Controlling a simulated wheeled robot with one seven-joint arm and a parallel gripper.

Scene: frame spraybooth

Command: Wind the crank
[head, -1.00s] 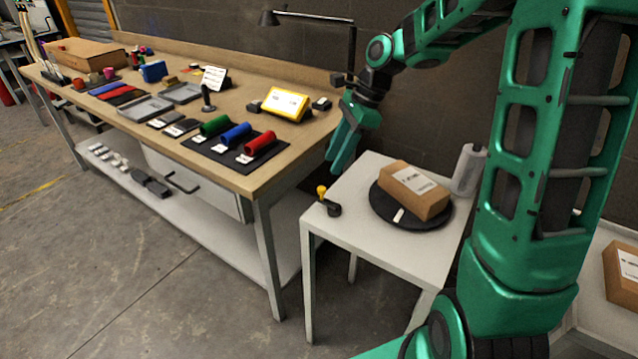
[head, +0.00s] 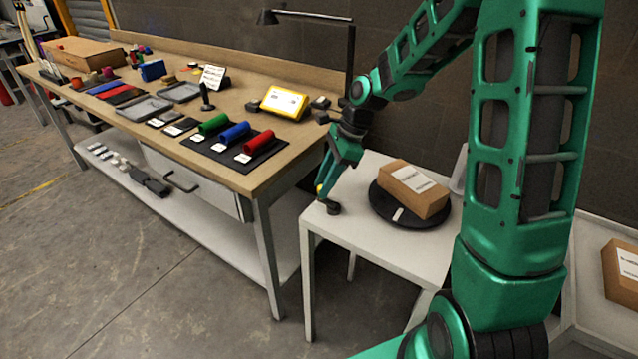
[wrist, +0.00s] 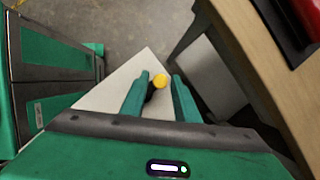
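The crank is a small black base and arm (head: 333,208) with a yellow knob (head: 319,189) at the near left corner of the small white table. My gripper (head: 332,182) is down at the crank, its fingers beside the knob and partly hiding it. In the wrist view the yellow knob (wrist: 160,81) shows between the tips of my two green fingers (wrist: 160,90). The fingers are apart, with a gap visible on each side of the knob. The black crank arm is mostly hidden below the knob.
A cardboard box (head: 413,188) lies on a black round turntable (head: 382,207) on the white table (head: 352,226). The long wooden workbench (head: 262,181) stands close on the left, holding colored rolls and a yellow device (head: 285,101). A white cylinder (head: 458,170) is partly hidden behind my arm.

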